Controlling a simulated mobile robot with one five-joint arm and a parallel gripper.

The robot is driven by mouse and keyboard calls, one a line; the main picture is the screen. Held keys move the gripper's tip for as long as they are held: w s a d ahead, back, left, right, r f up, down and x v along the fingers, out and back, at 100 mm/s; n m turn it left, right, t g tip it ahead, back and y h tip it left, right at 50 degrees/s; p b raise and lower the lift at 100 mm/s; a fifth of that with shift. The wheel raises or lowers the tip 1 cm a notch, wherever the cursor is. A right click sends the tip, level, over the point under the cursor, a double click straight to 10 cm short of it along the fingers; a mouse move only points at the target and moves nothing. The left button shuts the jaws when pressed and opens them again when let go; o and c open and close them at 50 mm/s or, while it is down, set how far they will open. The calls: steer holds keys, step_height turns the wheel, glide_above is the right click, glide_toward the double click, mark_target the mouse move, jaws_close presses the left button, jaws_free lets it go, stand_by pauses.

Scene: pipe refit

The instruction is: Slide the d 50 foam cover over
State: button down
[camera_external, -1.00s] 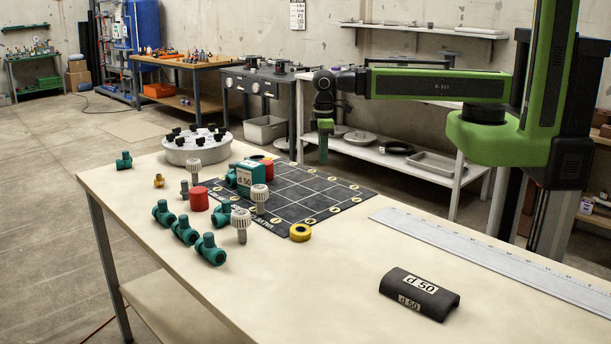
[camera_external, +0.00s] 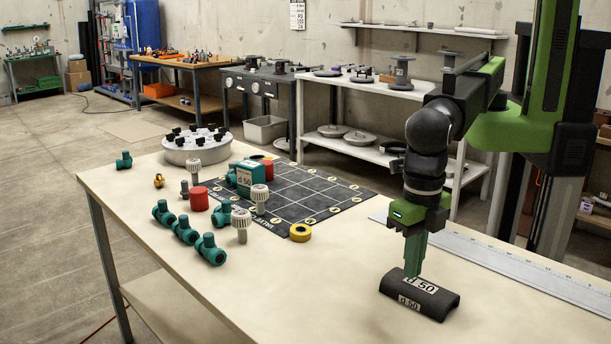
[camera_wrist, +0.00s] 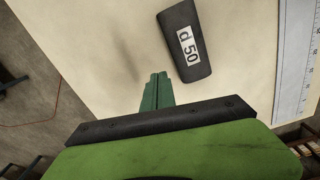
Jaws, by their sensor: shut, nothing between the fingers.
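The d 50 foam cover (camera_external: 432,302) is a black half-round shell with white d 50 labels. It lies on the bench at the front right in the external view. In the wrist view the cover (camera_wrist: 178,22) lies beyond and to the right of the fingertips. My gripper (camera_external: 413,274) points down with its green fingers shut and empty; the tips appear just above or behind the cover's left part. In the wrist view my gripper (camera_wrist: 157,77) shows apart from the cover. A teal block labelled d 50 (camera_external: 243,181) stands on the dark grid mat (camera_external: 318,192).
A ruler (camera_external: 520,265) runs along the right edge. Bench around the cover is clear.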

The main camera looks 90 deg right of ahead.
steer(key=n, duration=0.2)
glide_above(471, 332)
step_height(471, 332, down, 11)
steer(key=b, duration=1.1)
steer(key=shift+r, duration=0.15)
steer(key=shift+w+d+r+p, duration=0.35)
steer(key=shift+w+d, duration=0.2)
steer(key=shift+d, duration=0.05)
steer(key=shift+w+d+r+p, duration=0.3)
steer(key=shift+w+d+r, duration=0.05)
steer(key=shift+w+d, duration=0.45)
steer(key=shift+w, duration=0.05)
steer(key=w+d, duration=1.4)
steer(key=shift+w+d, duration=0.25)
